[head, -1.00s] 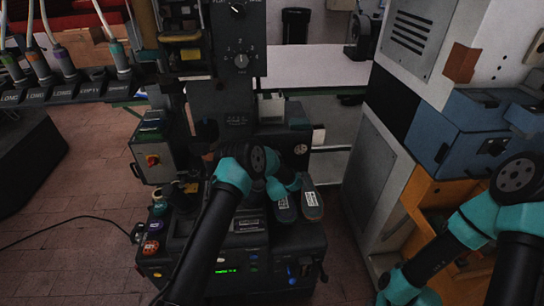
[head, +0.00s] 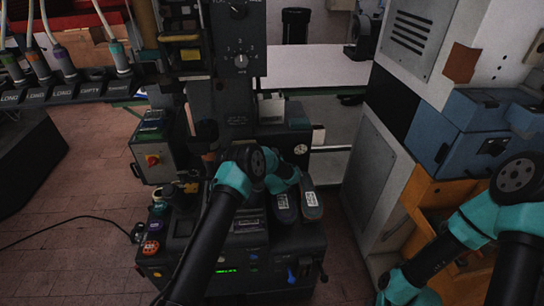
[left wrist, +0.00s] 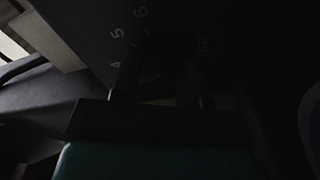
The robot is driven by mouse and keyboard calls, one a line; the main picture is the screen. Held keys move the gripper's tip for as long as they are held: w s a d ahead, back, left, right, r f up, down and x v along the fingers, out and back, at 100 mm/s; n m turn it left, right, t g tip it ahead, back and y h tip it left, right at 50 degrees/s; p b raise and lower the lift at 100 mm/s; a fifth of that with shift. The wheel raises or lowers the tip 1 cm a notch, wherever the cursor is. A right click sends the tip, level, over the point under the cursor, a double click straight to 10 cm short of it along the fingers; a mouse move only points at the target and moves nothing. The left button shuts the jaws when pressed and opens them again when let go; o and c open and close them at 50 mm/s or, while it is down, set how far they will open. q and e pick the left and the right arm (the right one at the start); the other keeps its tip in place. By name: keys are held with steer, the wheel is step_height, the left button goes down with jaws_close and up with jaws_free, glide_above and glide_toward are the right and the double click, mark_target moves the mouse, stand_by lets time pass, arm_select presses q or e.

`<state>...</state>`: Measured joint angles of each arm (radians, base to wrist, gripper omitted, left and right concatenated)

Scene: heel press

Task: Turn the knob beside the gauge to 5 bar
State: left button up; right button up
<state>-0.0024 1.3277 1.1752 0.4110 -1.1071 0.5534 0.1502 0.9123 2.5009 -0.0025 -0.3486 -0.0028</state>
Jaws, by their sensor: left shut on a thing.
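The gauge (head: 300,149) is a small pale round dial on the dark press, just above my left wrist in the head view; its reading is too small to tell. In the left wrist view my left gripper (left wrist: 158,82) is shut at a dark panel (left wrist: 85,30) marked with white numbers, 4, 5 and 6 among them. The knob is between the fingers, too dark to make out; its pointer and setting cannot be read. In the head view my wrist hides the knob and fingers.
A numbered selector dial (head: 241,61) is on the press column above. Two shoes (head: 312,205) stand right of my left wrist. A control box (head: 157,160) with a red knob is at the left. A blue box (head: 485,135) is at the right.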

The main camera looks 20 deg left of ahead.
arm_select(q)
steer(key=c, duration=0.3)
steer(key=shift+m, duration=0.3)
steer(key=m, duration=0.5)
steer(key=o, duration=0.9)
steer(key=shift+s+d, duration=0.1)
steer(key=shift+v, duration=3.6)
